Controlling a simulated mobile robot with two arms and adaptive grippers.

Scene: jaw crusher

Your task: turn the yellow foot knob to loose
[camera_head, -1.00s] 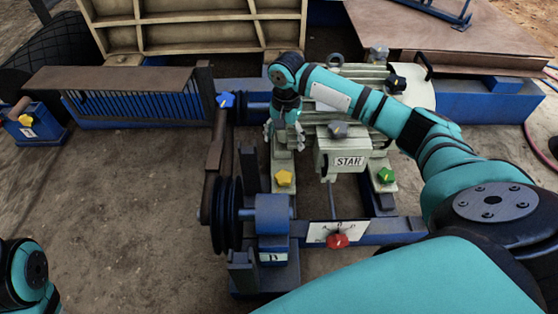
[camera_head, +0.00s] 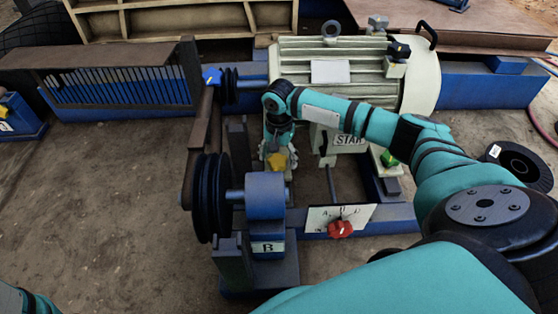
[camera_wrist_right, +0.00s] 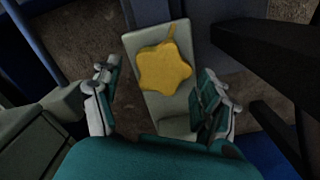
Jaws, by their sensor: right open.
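The yellow foot knob (camera_head: 277,162) is star-shaped and sits on a pale foot of the motor. In the right wrist view the knob (camera_wrist_right: 164,69) lies on the pale foot plate (camera_wrist_right: 176,126), with a small tab at its upper edge. My right gripper (camera_head: 278,157) is over the knob in the head view. In the right wrist view its fingers (camera_wrist_right: 158,88) are spread wide, one on each side of the foot plate, and apart from the knob. My left gripper is out of view.
A green knob (camera_head: 389,160) is on the other foot. A red knob (camera_head: 340,229) sits on a lettered plate below. The black pulley (camera_head: 208,197) and blue bearing block (camera_head: 265,196) stand at the left. The pale motor (camera_head: 330,72) is behind my right arm.

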